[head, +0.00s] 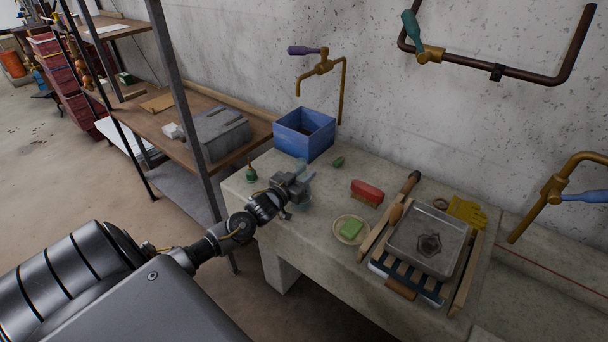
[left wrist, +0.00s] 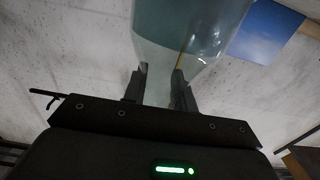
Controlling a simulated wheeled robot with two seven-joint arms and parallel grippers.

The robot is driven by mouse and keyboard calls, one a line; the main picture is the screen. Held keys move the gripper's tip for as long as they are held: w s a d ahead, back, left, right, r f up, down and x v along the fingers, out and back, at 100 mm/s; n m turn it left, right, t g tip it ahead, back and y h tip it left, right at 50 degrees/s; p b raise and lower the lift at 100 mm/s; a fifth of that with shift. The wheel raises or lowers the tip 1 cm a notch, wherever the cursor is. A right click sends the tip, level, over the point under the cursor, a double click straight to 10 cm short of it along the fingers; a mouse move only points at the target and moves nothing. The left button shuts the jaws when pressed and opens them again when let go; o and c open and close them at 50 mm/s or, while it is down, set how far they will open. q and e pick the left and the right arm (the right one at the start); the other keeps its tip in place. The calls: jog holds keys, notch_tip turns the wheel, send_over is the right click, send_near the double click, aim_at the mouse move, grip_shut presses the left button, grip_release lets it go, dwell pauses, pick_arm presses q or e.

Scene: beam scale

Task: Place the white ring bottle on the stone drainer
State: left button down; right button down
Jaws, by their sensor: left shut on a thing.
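My left gripper (head: 297,186) is over the left part of the stone counter, shut on a clear, pale teal bottle (head: 302,168). The bottle also shows large between the fingers in the left wrist view (left wrist: 185,32); its far end is cut off by the frame, and I cannot make out a white ring. A grey square tray (head: 404,240) with a dark star-shaped mark, which looks like the stone drainer, lies at the right of the counter. It is well to the right of the gripper and nothing stands on it. My right gripper is not in view.
The stone counter (head: 322,238) also holds a blue box (head: 304,136), a small green bottle (head: 251,174), a red brush (head: 367,192), green soap on a dish (head: 352,229), a slatted rack (head: 385,268) and yellow gloves (head: 468,212). Brass taps stick out from the wall.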

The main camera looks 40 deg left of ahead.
pick_arm(q)
jog(key=shift+f, duration=0.15)
jog(key=shift+f, duration=0.15)
jog(key=c, duration=1.1)
grip_release()
